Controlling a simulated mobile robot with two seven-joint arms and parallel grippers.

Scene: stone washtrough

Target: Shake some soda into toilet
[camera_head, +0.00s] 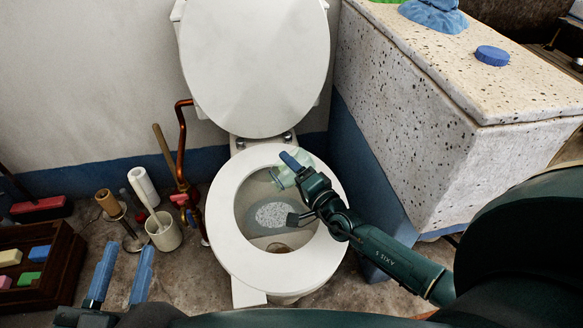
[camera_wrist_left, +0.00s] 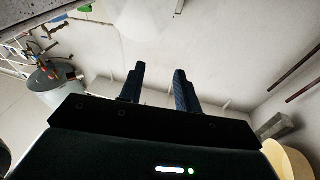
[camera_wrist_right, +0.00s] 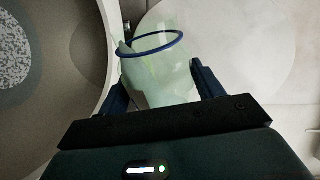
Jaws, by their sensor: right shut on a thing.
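The white toilet (camera_head: 222,225) stands in the middle of the head view with its lid (camera_head: 255,60) raised. A patch of white granules (camera_head: 272,215) lies in its bowl; part of it also shows in the right wrist view (camera_wrist_right: 12,55). My right gripper (camera_wrist_right: 157,64) is shut on a pale green translucent cup (camera_wrist_right: 165,88) with a blue rim. In the head view the cup (camera_head: 303,156) is over the back right of the bowl, partly hidden by the gripper. Its contents cannot be made out. My left gripper (camera_head: 127,247) is open and empty, left of the toilet.
A speckled stone block (camera_head: 420,130) with a blue sponge (camera_head: 491,56) on top stands close at the right. A white brush holder (camera_head: 164,232), a copper pipe (camera_head: 183,150) and a dark crate of coloured blocks (camera_head: 65,265) are at the left.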

